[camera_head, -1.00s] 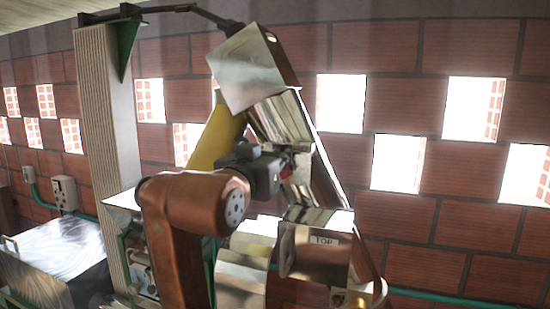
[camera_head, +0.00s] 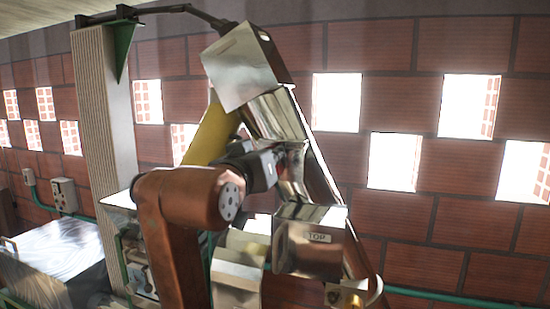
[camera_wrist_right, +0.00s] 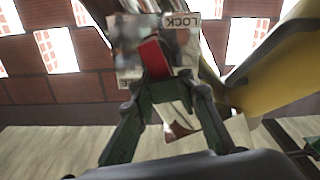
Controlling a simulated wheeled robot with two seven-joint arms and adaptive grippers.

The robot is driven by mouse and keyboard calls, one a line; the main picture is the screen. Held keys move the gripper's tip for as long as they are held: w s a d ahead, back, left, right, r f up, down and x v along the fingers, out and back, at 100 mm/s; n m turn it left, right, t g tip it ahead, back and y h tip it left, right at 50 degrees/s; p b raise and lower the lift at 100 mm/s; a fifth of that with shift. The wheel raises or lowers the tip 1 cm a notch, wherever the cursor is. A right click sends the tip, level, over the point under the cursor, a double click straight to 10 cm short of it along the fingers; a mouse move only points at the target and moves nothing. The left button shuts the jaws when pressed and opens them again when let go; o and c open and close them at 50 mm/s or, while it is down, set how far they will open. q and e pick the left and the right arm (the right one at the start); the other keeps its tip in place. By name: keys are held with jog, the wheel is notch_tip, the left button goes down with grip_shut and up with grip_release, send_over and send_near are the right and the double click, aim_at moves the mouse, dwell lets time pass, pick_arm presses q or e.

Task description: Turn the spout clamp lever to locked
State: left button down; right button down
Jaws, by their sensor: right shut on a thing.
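The clamp lever's red handle (camera_wrist_right: 154,57) shows in the right wrist view, in front of a shiny plate (camera_wrist_right: 128,45). The plate has an upside-down label reading LOCK (camera_wrist_right: 180,20) at upper right and a mostly hidden label at lower left. My right gripper (camera_wrist_right: 166,86) is shut on the handle, its green fingers on either side. In the head view my right gripper (camera_head: 272,166) is against the shiny metal spout (camera_head: 278,114); the handle is hidden there. The handle does not clearly point at either label. My left gripper is out of view.
A yellow tube (camera_head: 209,135) is close behind my right wrist. A metal box marked TOP (camera_head: 312,255) is below the spout. A ribbed pillar (camera_head: 103,150) and metal bin (camera_head: 58,265) stand left. A brick wall with bright openings is behind.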

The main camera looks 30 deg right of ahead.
jog(key=n, duration=0.1)
jog(key=n+b, duration=0.1)
jog(key=n, duration=0.1)
jog(key=shift+w+a+f+n+b, duration=0.3)
jog(key=shift+w+f+n+b, duration=0.05)
jog(key=shift+w+n+b, duration=0.05)
jog(key=shift+w+a+f+n+b, duration=0.15)
jog(key=shift+n+b, duration=0.35)
jog(key=shift+n, duration=0.4)
pick_arm(q)
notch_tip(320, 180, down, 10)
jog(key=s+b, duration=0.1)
jog(key=b, duration=0.5)
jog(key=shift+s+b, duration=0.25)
jog(key=shift+b, duration=0.05)
pick_arm(e)
jog(key=shift+w+a+f+n, duration=0.15)
jog(key=shift+f+n, duration=0.2)
jog(key=shift+n, duration=1.3)
jog(key=shift+w+f+n, duration=0.1)
jog(key=shift+f+n, duration=0.2)
jog(key=shift+n, duration=1.3)
jog(key=shift+w+a+f+n, duration=0.15)
jog(key=shift+f+n, duration=0.2)
jog(key=shift+n, duration=1.3)
jog(key=c, duration=1.9)
grip_release()
jog(key=shift+d, duration=0.1)
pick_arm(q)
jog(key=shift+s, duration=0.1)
